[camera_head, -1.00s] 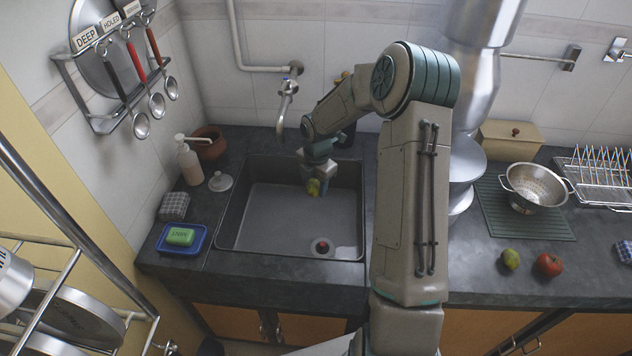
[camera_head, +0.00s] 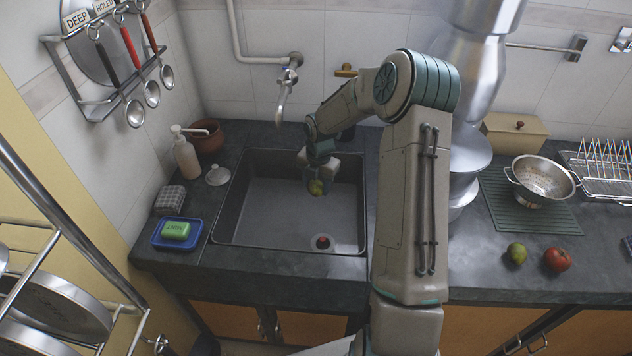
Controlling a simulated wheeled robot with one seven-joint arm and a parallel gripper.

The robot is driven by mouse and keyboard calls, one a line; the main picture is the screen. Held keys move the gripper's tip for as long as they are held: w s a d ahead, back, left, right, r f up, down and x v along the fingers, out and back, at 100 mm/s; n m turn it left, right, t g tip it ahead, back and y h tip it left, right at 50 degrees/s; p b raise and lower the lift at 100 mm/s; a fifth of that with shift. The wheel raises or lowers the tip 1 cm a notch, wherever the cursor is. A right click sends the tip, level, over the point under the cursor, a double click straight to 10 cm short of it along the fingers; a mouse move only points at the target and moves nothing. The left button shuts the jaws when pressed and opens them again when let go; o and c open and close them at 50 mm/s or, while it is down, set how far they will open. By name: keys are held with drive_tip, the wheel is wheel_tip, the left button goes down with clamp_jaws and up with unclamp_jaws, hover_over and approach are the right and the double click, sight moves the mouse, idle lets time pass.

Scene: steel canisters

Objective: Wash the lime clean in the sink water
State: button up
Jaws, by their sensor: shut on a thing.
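My gripper (camera_head: 318,176) is shut on a green lime (camera_head: 316,188) and holds it over the right half of the sink (camera_head: 240,232). The lime's lower side shows, with a darker, brownish patch; its upper part is hidden by the jaws. The sink is a dark rectangular basin with a red-and-dark drain plug (camera_head: 322,242) near its front right. I cannot tell how much water stands in it. The tap (camera_head: 283,95) is on the back wall, to the left of my gripper. A second lime (camera_head: 516,253) lies on the right counter.
A red tomato (camera_head: 557,260) sits beside the second lime. A colander (camera_head: 540,180) stands on a green ribbed mat (camera_head: 500,205), with a wire dish rack (camera_head: 605,170) to its right. Soap in a blue dish (camera_head: 178,233), a soap bottle (camera_head: 186,158) and folded cloth (camera_head: 170,199) sit left of the sink.

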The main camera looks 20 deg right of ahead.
drive_tip(key=shift+f+b, duration=5.5)
drive_tip(key=shift+f, duration=1.95)
drive_tip(key=shift+r, duration=0.1)
drive_tip(key=shift+r+p, duration=7.2)
drive_tip(key=shift+r, duration=1.85)
drive_tip(key=shift+r, duration=0.1)
drive_tip(key=shift+r+p, duration=1.65)
drive_tip(key=shift+r, duration=0.25)
